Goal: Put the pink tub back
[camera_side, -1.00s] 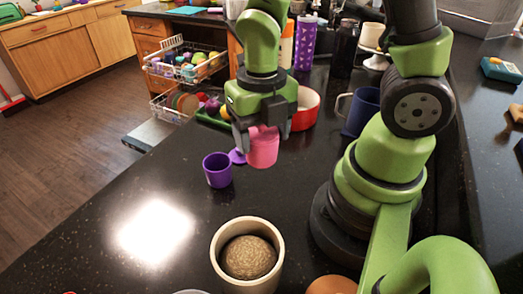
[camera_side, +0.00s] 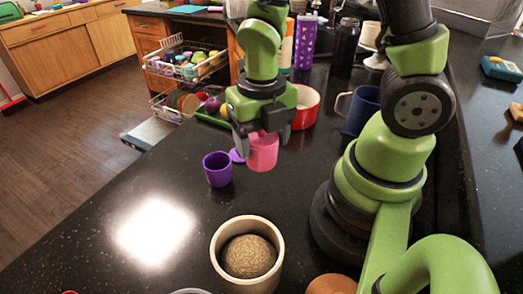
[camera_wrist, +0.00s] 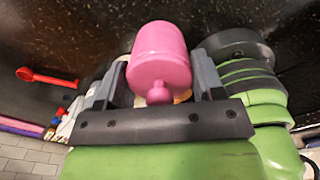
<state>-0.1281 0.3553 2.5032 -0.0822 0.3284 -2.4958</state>
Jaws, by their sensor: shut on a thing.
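The pink tub (camera_side: 262,152) is between the fingers of my gripper (camera_side: 260,140), which is shut on it. In the side view it is held over the dark counter, just right of a purple cup. In the wrist view the pink tub (camera_wrist: 160,62) sits between both fingers of my gripper (camera_wrist: 158,85), with a small round pink knob on the side facing the camera. Whether its base touches the counter is hard to tell.
The purple cup (camera_side: 218,169) stands to the left, with a purple lid (camera_side: 237,156) beside it. A red pot (camera_side: 306,106) and a dark blue mug (camera_side: 361,110) stand behind on the right. A cream pot (camera_side: 247,224) holding a brown round thing is in front. The counter at left is clear.

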